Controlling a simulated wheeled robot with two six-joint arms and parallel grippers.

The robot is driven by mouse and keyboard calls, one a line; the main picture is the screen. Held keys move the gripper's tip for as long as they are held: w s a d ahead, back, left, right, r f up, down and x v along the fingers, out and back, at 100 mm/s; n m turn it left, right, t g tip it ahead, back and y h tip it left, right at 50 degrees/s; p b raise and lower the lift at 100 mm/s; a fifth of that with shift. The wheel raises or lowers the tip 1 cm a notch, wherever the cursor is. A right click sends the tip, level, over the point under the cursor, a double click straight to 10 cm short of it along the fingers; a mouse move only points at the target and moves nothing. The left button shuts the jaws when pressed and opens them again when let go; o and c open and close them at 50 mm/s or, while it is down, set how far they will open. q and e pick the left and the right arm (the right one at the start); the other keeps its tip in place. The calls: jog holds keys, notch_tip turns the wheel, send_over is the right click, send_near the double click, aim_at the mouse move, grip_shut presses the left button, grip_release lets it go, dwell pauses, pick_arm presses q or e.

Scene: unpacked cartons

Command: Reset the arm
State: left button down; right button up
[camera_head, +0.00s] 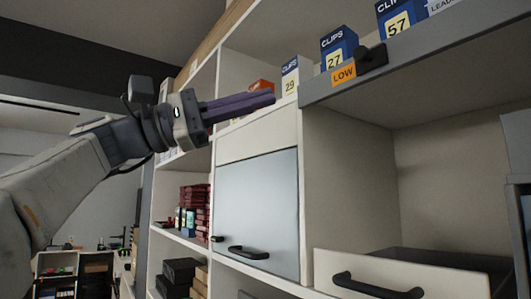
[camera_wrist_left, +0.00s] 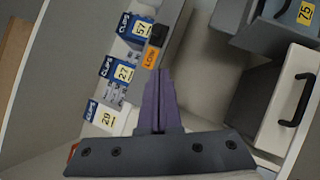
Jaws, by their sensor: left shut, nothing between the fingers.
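My left arm comes in from the left in the head view and reaches up toward the shelf unit. My left gripper (camera_head: 272,98) has its purple fingers pressed together with nothing between them. It is in front of the upper shelf, left of the orange LOW label (camera_head: 343,73). In the left wrist view the shut fingers (camera_wrist_left: 158,75) point toward the LOW label (camera_wrist_left: 151,57). Whether the fingertips touch anything I cannot tell. My right gripper is in neither view.
Clips boxes marked 29 (camera_head: 290,76), 27 (camera_head: 337,48) and 57 (camera_head: 393,18) stand on the upper shelf. Below are a closed grey cabinet door (camera_head: 257,205) and, at right, a drawer with a black handle (camera_head: 376,287). An open compartment (camera_head: 350,170) lies between.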

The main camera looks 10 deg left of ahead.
pick_arm(q)
jog(key=w+a+f+n+t+y, duration=0.1)
jog(key=w+f+n+t+y, duration=0.25)
jog(key=w+f, duration=0.6)
jog(key=w+a+f+n+t+y, duration=0.1)
jog(key=w+f+n+t+y, duration=0.3)
jog(key=f, duration=0.9)
jog(key=a+f+m+g+y, duration=0.1)
jog(key=a+f+g+y, duration=0.2)
jog(key=f, duration=1)
jog(key=a+f+m+g+y, duration=0.1)
jog(key=f+m+g+y, duration=0.3)
jog(key=f, duration=0.9)
jog(key=s+a+f+m+g+y, duration=0.1)
jog(key=s+a+f+m+y, duration=0.25)
jog(key=s+f, duration=0.5)
jog(key=s+a+f+m+g+y, duration=0.25)
jog(key=s+f+m, duration=0.3)
jog(key=f, duration=0.65)
jog(key=s+d+m+g+b, duration=0.1)
jog(key=s+d+m+b, duration=0.3)
jog(key=s+d, duration=1)
jog(key=m, duration=0.3)
jog(key=shift+s+r+g+b, duration=0.25)
jog(key=shift+r+g+b, duration=0.05)
jog(key=shift+r+b, duration=0.1)
